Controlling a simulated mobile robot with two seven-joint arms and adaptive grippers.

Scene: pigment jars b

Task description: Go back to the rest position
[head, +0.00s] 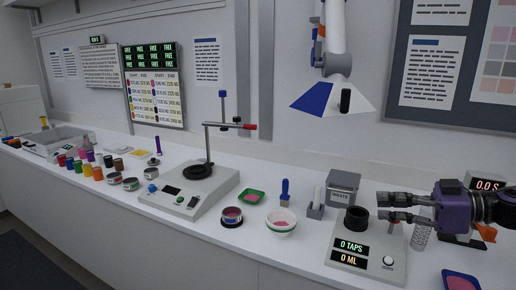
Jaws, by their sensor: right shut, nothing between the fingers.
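My right gripper (383,207) comes in from the right edge, purple at the wrist with dark fingers pointing left. It is shut and empty. In the picture its fingertips lie at the right of a black ring-shaped holder (356,218) on the white tap-counter device (350,262); I cannot tell the exact gap. My left gripper is not in view.
A grey waste bin (343,187), a blue-handled brush (285,192), a pink-filled bowl (281,224) and a stirrer with a stand (190,190) are on the bench. Several coloured jars (97,173) stand left. A white jointed wall arm (335,45) hangs above.

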